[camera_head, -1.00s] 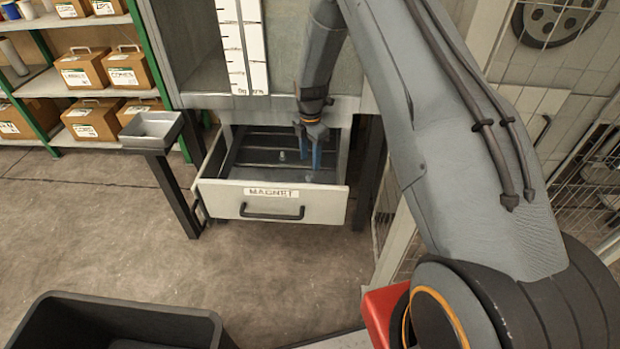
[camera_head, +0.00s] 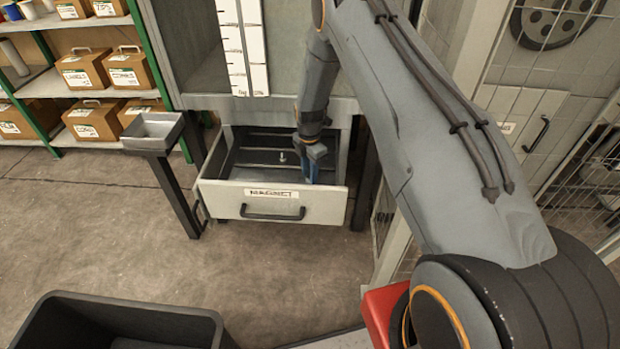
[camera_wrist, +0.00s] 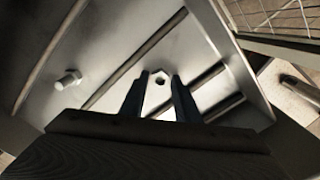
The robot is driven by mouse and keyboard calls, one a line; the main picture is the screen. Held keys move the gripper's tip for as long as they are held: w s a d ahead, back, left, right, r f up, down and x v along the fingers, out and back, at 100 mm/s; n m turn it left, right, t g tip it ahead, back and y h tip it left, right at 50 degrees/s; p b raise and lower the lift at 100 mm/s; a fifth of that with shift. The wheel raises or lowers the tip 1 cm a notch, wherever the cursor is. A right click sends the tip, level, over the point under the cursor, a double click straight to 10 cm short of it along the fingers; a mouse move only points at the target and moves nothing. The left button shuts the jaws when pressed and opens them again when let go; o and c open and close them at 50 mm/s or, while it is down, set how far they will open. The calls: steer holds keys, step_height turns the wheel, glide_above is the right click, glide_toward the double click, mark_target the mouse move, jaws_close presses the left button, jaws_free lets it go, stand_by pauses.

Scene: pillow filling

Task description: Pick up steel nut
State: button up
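The steel nut (camera_wrist: 161,80) shows in the wrist view as a small grey ring with a dark hole, on the drawer floor. It appears between and just beyond my fingertips; whether they reach down around it I cannot tell. My gripper (camera_wrist: 160,76) is open, with one dark finger on each side of the nut in that view. In the head view my gripper (camera_head: 312,172) points down inside the open drawer labelled MAGNET (camera_head: 325,205). The nut is not distinguishable there, likely hidden by the fingers.
A bolt (camera_head: 283,157) stands left of my gripper in the drawer; it also shows in the wrist view (camera_wrist: 68,78). Dark strips cross the drawer floor. A metal tray (camera_head: 152,131) stands left of the drawer. A black bin (camera_head: 130,306) is at the front left.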

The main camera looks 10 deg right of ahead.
jaws_close()
steer(key=shift+r, duration=0.1)
